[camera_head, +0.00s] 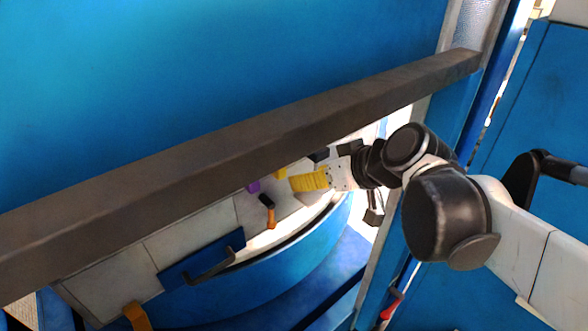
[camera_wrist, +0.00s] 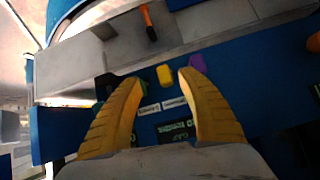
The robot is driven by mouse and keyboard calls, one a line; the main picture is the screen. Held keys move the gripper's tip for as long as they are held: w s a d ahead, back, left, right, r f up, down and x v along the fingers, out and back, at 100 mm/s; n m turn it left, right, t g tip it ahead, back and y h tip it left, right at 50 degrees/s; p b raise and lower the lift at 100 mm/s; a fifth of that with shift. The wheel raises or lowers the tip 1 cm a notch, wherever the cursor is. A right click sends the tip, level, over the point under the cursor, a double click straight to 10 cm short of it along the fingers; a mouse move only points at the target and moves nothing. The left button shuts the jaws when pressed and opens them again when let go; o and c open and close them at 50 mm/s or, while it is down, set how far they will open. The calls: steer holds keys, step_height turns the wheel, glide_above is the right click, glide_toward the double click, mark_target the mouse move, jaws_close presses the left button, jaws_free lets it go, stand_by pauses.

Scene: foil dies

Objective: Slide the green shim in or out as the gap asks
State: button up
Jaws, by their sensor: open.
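My gripper (camera_wrist: 162,78) is open, its two ridged yellow fingers spread wide in the wrist view with nothing clearly held between them. In the head view my gripper (camera_head: 293,183) hangs over the pale work surface below the dark bar. A yellow block (camera_wrist: 165,75) shows between the fingertips, with a purple block (camera_wrist: 197,62) just beyond the right tip. A dark display (camera_wrist: 177,130) with green lettering, seemingly reading GAP, sits between the fingers on a blue panel. I cannot clearly make out the green shim; the fingers and the palm hide part of the panel.
A long dark bar (camera_head: 240,145) crosses above the work surface. A tool with an orange handle (camera_head: 271,217) lies on the pale surface; it also shows in the wrist view (camera_wrist: 148,20). A blue piece with a dark handle (camera_head: 200,258) is at the front edge. Bare surface lies left of the tool.

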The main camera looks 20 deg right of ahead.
steer(key=w+d+n+t+y+b, duration=0.1)
steer(key=w+d+t+b, duration=0.3)
steer(key=w, duration=0.3)
steer(key=shift+n+g, duration=0.3)
steer(key=shift+g, duration=0.2)
steer(key=x, duration=0.6)
steer(key=d+p+x, duration=0.1)
steer(key=x, duration=0.3)
steer(key=shift+w+a+r, duration=0.1)
steer(key=shift+w+r, duration=0.05)
steer(key=shift+w, duration=0.15)
steer(key=shift+c, duration=0.5)
steer(key=shift+s, duration=0.15)
jaws_close()
